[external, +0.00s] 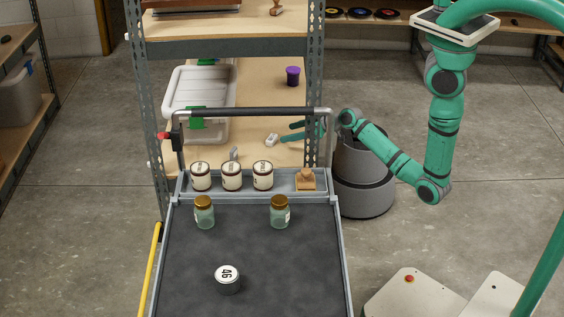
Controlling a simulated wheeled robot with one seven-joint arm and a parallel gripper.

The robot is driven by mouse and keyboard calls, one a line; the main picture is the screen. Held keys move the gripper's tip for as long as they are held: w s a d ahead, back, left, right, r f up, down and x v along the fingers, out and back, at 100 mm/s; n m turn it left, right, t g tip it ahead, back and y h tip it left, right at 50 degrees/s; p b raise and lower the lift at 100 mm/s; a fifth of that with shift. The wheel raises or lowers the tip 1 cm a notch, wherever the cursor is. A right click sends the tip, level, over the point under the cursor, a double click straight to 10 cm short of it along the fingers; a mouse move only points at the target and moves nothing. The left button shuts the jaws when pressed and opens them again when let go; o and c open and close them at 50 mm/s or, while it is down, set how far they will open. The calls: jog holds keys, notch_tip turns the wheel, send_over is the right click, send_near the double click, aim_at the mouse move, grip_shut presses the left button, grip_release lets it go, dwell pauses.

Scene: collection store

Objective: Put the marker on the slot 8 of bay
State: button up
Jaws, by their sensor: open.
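I cannot pick out a marker with certainty. A small white object (272,139) lies on the middle shelf board (262,104), just left of my gripper. My gripper (288,132) is open over that board, with its teal fingers pointing left. The shelf post partly hides my wrist. I cannot tell whether the fingers touch the white object. A small grey upright piece (234,153) stands at the board's front, farther left. No slot numbers are readable, so I cannot tell which place is slot 8.
A white bin (180,93) with green handles and a purple cup (293,76) stand on the board. The trolley (180,275) in front holds several jars, a dark tin marked 46 (228,280) and a wooden stamp (306,179). Its handle (255,112) crosses before the shelf.

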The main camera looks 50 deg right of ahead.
jog(key=v, duration=0.4)
jog(key=shift+s, duration=0.15)
jog(key=s+d+f+m+t+h, duration=0.15)
jog(key=s+d, duration=0.25)
jog(key=s, duration=0.5)
jog(key=s+d+f+m+h, duration=0.1)
jog(key=s+d+h, duration=0.15)
jog(key=s, duration=0.65)
jog(key=s+a+r+m+t, duration=0.1)
jog(key=s+r, duration=0.3)
jog(key=s, duration=0.4)
jog(key=s+a+r+m+t, duration=0.1)
jog(key=s+a+r, duration=0.2)
jog(key=s, duration=0.6)
notch_tip(320, 180, up, 3)
jog(key=shift+f+h, duration=0.15)
jog(key=shift+h, duration=0.15)
jog(key=shift+t, duration=0.25)
